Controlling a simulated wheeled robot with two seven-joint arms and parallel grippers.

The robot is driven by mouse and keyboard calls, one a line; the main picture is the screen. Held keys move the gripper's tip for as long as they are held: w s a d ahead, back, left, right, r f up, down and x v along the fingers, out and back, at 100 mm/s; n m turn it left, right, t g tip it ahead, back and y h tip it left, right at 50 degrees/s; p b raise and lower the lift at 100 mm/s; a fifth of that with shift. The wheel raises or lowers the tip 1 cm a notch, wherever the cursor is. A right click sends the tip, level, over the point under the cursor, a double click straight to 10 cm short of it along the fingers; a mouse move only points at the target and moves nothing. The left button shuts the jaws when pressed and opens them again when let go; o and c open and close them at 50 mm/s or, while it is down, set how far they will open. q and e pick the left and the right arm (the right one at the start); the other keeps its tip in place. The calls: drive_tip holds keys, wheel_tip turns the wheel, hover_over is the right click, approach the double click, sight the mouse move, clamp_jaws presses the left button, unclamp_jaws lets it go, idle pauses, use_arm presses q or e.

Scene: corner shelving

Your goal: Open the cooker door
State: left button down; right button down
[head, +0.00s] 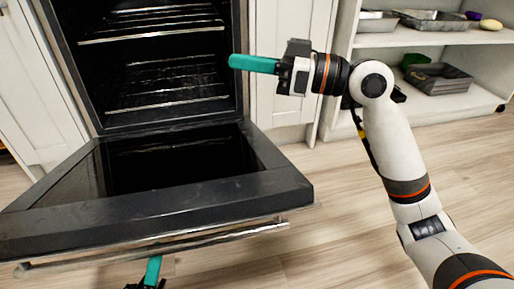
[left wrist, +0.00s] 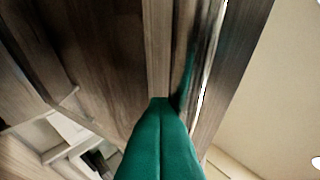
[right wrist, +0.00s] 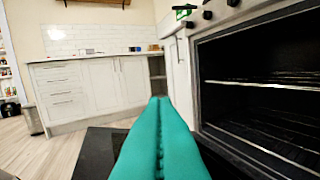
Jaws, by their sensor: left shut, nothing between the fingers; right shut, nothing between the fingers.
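The cooker door (head: 200,195) hangs down and outward from the dark oven (head: 170,75), leaving the oven wide open with its wire racks showing. The door's metal handle bar (head: 170,244) runs along its front edge.
White cabinets (head: 285,65) flank the oven. Open shelves (head: 425,38) at the right hold trays and a few small items. The wooden floor (head: 330,230) is clear in front. A bin (right wrist: 30,120) stands by the far cabinets.

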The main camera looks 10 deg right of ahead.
use_arm(q)
drive_tip(key=shift+s+r, duration=0.1)
drive_tip(key=shift+r, duration=0.25)
use_arm(e)
drive_tip(key=s+d+f+n+g+h, duration=0.2)
drive_tip(key=s+d+f+g, duration=0.2)
drive_tip(key=s+d+g, duration=0.4)
drive_tip(key=g, duration=0.2)
hover_over(260, 192)
drive_tip(key=w, duration=0.3)
drive_tip(key=f, duration=0.4)
drive_tip(key=shift+s+f, duration=0.2)
drive_tip(key=shift+s, duration=0.05)
use_arm(q)
drive_tip(key=shift+f, duration=0.1)
use_arm(e)
drive_tip(key=shift+s+f, duration=0.35)
drive_tip(key=shift+f, duration=0.35)
drive_tip(key=shift+s+f+n, duration=0.2)
drive_tip(key=shift+s+f, duration=0.25)
drive_tip(key=shift+f, duration=0.35)
drive_tip(key=shift+s+f+n, duration=0.2)
drive_tip(key=shift+s+f, duration=0.25)
drive_tip(key=shift+f, duration=0.35)
